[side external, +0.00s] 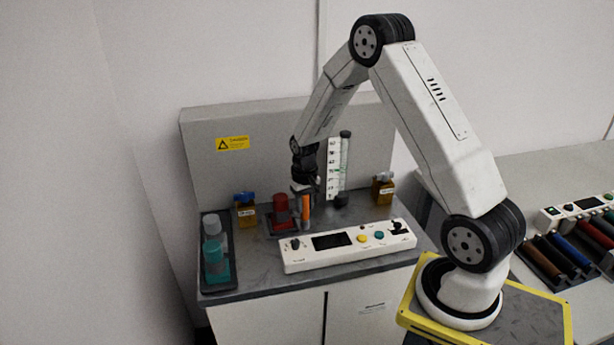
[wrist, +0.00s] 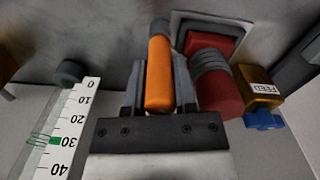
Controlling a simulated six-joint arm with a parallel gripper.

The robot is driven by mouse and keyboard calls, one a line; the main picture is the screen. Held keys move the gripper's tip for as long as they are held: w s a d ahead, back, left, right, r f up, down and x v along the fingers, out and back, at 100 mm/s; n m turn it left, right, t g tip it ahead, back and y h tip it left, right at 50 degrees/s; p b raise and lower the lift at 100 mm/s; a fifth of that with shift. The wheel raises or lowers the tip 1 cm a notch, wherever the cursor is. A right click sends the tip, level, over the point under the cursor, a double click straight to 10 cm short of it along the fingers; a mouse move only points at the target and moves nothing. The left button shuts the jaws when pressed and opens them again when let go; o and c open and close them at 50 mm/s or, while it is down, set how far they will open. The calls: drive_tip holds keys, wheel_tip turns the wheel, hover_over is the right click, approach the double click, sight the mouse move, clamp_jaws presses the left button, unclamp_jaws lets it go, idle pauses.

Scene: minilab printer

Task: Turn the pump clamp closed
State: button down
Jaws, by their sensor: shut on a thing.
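An orange bar with a grey end, which looks like the pump clamp's handle, stands beside the red pump (side external: 281,208) in the side view. In the wrist view the orange clamp handle (wrist: 159,75) lies between the two fingers of my gripper (wrist: 160,88), with the red pump body (wrist: 215,80) and its grey ribbed band just to the right. My gripper (side external: 304,197) points down at the bench and is shut on the orange handle. The fingers partly hide the handle, and its pivot is not clear.
A white control panel (side external: 345,247) lies close in front. An upright scale (side external: 337,170) stands behind; it also shows in the wrist view (wrist: 62,135). A dark tray (side external: 229,280) with grey and teal containers sits far left.

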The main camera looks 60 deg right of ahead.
drive_tip(key=n, duration=0.6)
idle(0.4)
drive_tip(key=shift+c, duration=2)
unclamp_jaws()
drive_tip(key=shift+r, duration=3.95)
